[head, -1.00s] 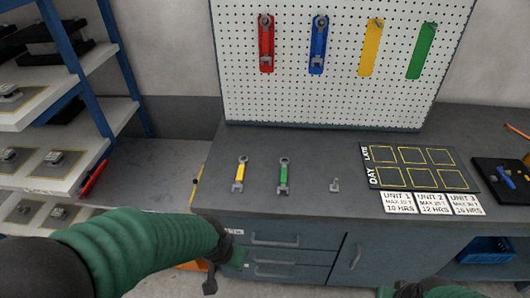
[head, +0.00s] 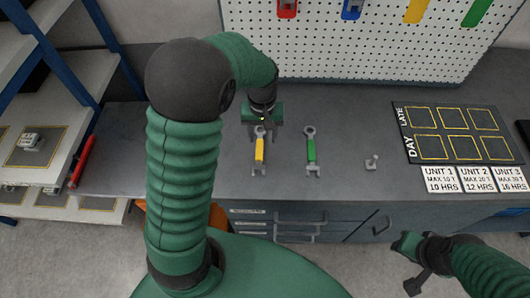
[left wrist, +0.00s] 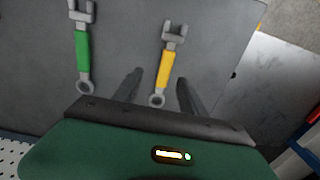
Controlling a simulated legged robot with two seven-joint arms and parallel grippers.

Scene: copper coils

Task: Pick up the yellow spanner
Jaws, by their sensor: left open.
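The yellow spanner (head: 260,151) lies on the grey workbench top, left of the green spanner (head: 311,149). My left gripper (head: 263,129) is over the far, ring end of the yellow spanner, its arm reaching across from the left. In the left wrist view, the open fingers of my left gripper (left wrist: 158,88) stand on either side of the yellow spanner (left wrist: 165,68) near its ring end, with nothing held. The green spanner (left wrist: 82,55) lies to the left there. My right gripper (head: 409,262) is off the bench front at lower right; its jaws are unclear.
A small grey metal part (head: 372,163) lies right of the spanners. A black board marked DAY and LATE (head: 446,158) is farther right. The pegboard (head: 345,50) stands behind the bench. A shelf rack (head: 70,80) is at left.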

